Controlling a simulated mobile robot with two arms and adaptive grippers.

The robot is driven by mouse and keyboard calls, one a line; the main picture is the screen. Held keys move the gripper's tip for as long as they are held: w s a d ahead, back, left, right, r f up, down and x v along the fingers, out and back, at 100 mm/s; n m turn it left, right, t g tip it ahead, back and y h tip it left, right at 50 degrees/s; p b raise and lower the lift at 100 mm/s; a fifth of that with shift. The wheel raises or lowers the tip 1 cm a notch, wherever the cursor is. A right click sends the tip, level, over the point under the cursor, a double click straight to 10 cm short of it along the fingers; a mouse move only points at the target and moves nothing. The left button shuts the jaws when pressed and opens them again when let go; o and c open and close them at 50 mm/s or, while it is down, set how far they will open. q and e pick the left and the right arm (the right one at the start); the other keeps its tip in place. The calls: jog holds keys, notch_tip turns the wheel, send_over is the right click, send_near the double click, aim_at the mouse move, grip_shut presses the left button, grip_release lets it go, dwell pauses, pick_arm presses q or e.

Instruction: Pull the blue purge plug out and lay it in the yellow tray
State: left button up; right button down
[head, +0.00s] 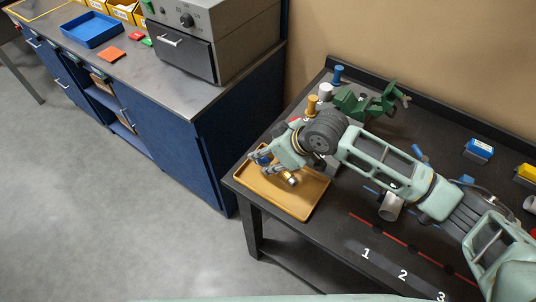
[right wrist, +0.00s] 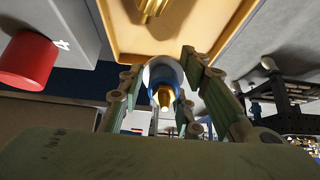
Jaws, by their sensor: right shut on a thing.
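My right gripper (head: 272,165) is over the yellow tray (head: 304,208) at the near left corner of the dark table. It is shut on the blue purge plug (head: 262,158), which the fingers partly hide. In the right wrist view the plug (right wrist: 164,78) sits between the two fingers, with a brass tip facing the camera. A brass piece (head: 291,180) shows at the tray beside the fingers, and in the right wrist view a brass piece (right wrist: 151,8) shows against the tray (right wrist: 112,32). Whether the plug touches the tray I cannot tell. My left gripper is not in view.
A green vise (head: 365,103), an orange knob (head: 312,104) and a blue knob (head: 338,74) stand behind my right arm. A red cylinder (right wrist: 28,60) is left in the right wrist view. Blue cabinets stand left, across a floor gap.

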jog(key=c, duration=1.2)
grip_release()
